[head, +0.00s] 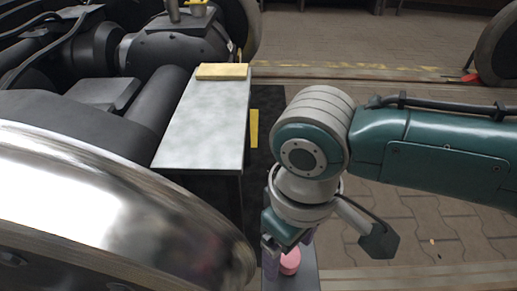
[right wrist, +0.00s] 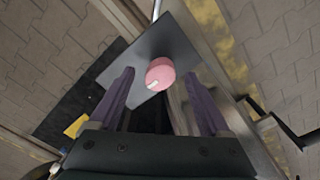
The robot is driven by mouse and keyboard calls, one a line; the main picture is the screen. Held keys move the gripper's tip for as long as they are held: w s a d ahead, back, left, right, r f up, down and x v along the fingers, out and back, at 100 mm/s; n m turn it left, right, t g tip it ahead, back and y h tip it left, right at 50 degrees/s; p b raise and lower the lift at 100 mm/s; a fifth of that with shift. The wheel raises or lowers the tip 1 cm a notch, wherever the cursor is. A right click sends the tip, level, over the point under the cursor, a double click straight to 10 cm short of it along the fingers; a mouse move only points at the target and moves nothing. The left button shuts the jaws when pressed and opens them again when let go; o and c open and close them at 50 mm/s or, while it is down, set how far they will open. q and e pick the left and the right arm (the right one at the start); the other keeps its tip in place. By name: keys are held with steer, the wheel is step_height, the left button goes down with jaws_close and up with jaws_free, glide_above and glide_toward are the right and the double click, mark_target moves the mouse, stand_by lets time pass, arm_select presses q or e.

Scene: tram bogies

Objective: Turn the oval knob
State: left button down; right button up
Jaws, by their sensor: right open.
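A pink knob (right wrist: 160,75) with a pale mark on its side sits on a dark grey plate (right wrist: 165,42) in the right wrist view. The knob also shows in the head view (head: 290,262), low in the picture under my right wrist. My right gripper (right wrist: 160,85) is open, with one purple finger on each side of the knob's line. The fingers look apart from the knob; how far they are from it in depth I cannot tell. In the head view my right gripper (head: 287,258) points down at the plate and partly hides it. My left gripper is not in view.
A large shiny wheel (head: 110,215) fills the lower left. A grey-topped box (head: 205,120) with a yellow block (head: 222,71) stands left of my right arm. Dark bogie parts (head: 175,48) lie behind. Paved floor (head: 440,225) is open on the right.

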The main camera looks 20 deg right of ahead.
jaws_close()
stand_by(0.6)
